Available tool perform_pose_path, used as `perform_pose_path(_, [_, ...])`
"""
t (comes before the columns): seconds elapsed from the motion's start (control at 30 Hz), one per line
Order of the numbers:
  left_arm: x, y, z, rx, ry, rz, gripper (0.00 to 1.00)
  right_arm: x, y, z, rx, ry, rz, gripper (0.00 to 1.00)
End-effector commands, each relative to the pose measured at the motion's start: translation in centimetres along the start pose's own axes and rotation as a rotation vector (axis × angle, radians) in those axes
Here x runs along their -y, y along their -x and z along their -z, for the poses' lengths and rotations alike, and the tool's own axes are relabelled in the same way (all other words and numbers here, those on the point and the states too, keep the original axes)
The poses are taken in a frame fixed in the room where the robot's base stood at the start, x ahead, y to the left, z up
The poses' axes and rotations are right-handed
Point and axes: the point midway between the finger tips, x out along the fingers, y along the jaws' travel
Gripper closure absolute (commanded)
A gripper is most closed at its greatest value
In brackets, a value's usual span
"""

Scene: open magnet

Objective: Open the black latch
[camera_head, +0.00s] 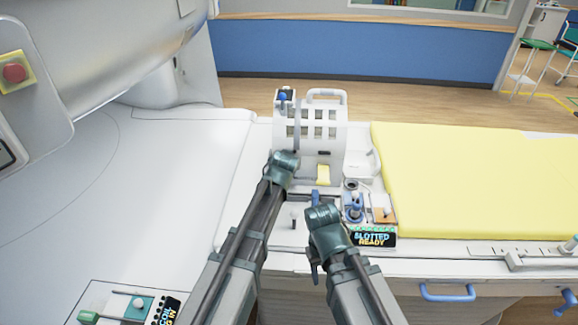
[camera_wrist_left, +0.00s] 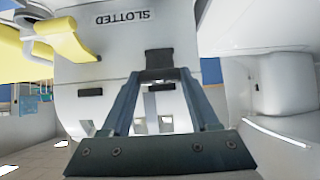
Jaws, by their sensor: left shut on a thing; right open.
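The black latch (camera_wrist_left: 158,62) is a small dark block on the white coil housing in the left wrist view. My left gripper (camera_wrist_left: 158,75) is shut on it, with its two fingers meeting at the block. In the head view the white coil housing (camera_head: 335,112) stands upright on the table. My left wrist is in front of its lower left part and hides the left fingertips and the latch. My right gripper (camera_head: 315,270) is open, lower and nearer, in front of the coil base and apart from it.
A yellow pad (camera_head: 470,170) covers the table on the right. A sign reading SLOTTED READY (camera_head: 371,238) and blue and orange fittings stand beside my right arm. A small panel (camera_head: 125,303) sits at lower left.

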Motion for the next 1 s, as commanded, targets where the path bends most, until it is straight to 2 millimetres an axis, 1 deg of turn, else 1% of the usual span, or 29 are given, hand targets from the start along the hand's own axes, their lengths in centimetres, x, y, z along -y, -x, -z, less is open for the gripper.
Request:
perform_pose_path(0.03, [0.0,-0.07,-0.81,-0.013,0.001,0.0,1.0,0.09,-0.91,0.05,0.0,0.0,0.0,0.5])
perform_pose_path(0.2, [0.0,0.06,-0.86,-0.055,0.002,0.001,1.0,0.16,-1.65,0.1,0.0,-0.001,0.0,0.5])
perform_pose_path(0.7, [0.01,0.15,-0.69,-0.073,0.001,0.001,1.0,0.17,-1.78,0.1,0.0,0.0,0.0,0.5])
perform_pose_path(0.73, [0.01,0.15,-0.69,-0.073,0.001,0.001,0.35,0.17,-1.78,0.1,0.0,0.0,0.0,0.5])
perform_pose_path(0.8, [0.01,0.15,-0.67,-0.073,0.001,0.001,0.23,0.17,-1.78,0.1,0.0,0.0,0.0,0.5])
perform_pose_path(0.83, [0.01,0.15,-0.67,-0.073,0.001,0.001,0.2,0.17,-1.78,0.1,0.0,0.0,0.0,0.5])
perform_pose_path(1.0, [0.01,0.14,-0.62,-0.075,0.001,0.001,0.2,0.17,-1.77,0.1,0.0,0.0,0.0,0.5])
